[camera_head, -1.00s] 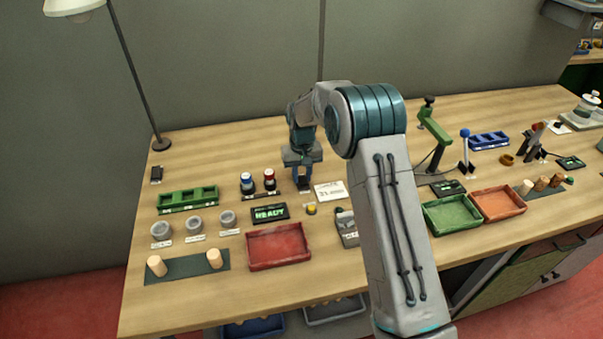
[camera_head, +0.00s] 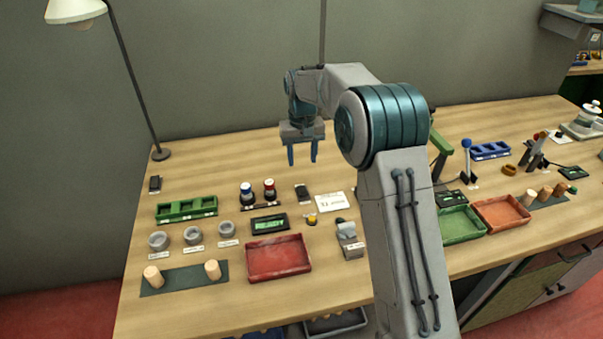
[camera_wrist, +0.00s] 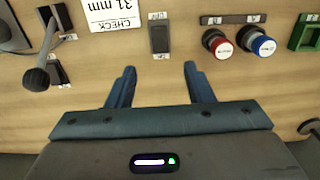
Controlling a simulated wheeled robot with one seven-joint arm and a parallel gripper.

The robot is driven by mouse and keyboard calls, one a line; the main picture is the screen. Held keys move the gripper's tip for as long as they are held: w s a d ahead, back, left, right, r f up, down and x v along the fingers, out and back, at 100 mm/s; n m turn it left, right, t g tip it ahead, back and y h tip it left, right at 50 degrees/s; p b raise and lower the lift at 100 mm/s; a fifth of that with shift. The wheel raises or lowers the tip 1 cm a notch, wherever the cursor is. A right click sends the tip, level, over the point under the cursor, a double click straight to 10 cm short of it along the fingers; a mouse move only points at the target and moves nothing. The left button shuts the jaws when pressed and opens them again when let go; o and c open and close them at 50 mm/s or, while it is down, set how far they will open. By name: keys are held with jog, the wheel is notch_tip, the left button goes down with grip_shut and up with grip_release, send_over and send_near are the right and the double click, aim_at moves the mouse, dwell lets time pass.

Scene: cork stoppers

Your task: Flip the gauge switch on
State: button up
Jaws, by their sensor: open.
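A small dark rocker switch (camera_head: 302,193) lies on the bench just left of the white card (camera_head: 331,201). It also shows in the wrist view (camera_wrist: 160,38), with small labels at both ends that are too small to read. I cannot tell for sure which way its rocker is tilted. A dark display (camera_head: 269,224) in front of it shows green text that looks like READY. My gripper (camera_head: 302,158) is open and empty, raised above the bench behind the switch. In the wrist view my fingertips (camera_wrist: 159,68) are apart, with the switch beyond the gap between them and not touched.
Red and blue knobs (camera_head: 258,191) stand left of the switch. A green rack (camera_head: 187,208) is further left. A red tray (camera_head: 279,274) and a grey device (camera_head: 349,239) are in front. A lamp (camera_head: 161,154) stands at the back left. My arm hides part of the bench's middle.

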jog(key=shift+r, duration=1.45)
